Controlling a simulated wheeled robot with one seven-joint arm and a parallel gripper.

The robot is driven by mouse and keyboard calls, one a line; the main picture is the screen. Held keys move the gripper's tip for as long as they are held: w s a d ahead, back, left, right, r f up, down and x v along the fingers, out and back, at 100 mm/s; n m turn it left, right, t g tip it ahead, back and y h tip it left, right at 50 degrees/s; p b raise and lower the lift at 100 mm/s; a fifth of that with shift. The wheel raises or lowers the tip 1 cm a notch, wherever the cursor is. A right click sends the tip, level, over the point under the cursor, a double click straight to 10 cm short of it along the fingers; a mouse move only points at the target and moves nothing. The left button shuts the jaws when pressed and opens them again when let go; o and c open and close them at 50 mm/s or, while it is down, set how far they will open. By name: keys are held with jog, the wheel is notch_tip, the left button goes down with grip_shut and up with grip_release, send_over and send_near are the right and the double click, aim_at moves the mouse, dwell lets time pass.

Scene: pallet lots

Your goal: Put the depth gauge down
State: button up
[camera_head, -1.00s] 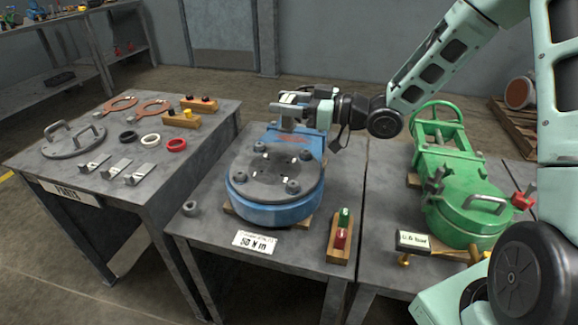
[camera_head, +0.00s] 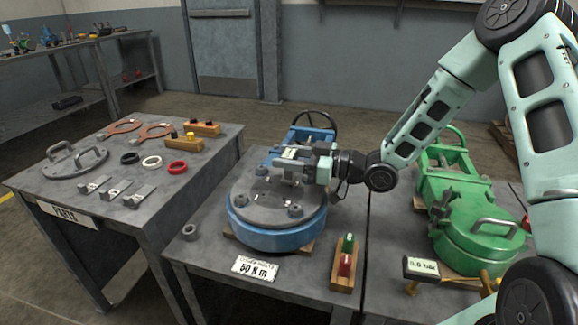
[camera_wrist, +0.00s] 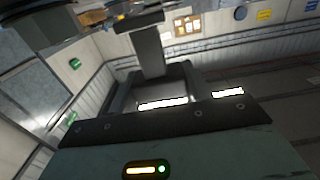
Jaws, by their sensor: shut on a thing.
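My gripper (camera_head: 288,170) is over the rear part of the round grey lid on the blue valve (camera_head: 275,238). It is shut on a small grey metal piece, which I take for the depth gauge; the fingers largely hide it in the head view. In the wrist view a grey bar with a dark crosspiece (camera_wrist: 148,48) stands out beyond the gripper's dark palm. I cannot tell whether the gauge touches the lid (camera_head: 262,203).
A label card (camera_head: 256,268), a grey ring (camera_head: 190,232) and a wooden block with green and red pieces (camera_head: 344,265) lie around the blue valve. The green valve (camera_head: 478,235) stands right. The parts table (camera_head: 110,217) holds rings, brackets and a handled lid.

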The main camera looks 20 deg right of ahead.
jog(key=shift+f, duration=0.7)
jog(key=shift+f, duration=0.15)
jog(key=o, duration=1.4)
jog(key=shift+f+b, duration=0.15)
jog(key=shift+b, duration=0.2)
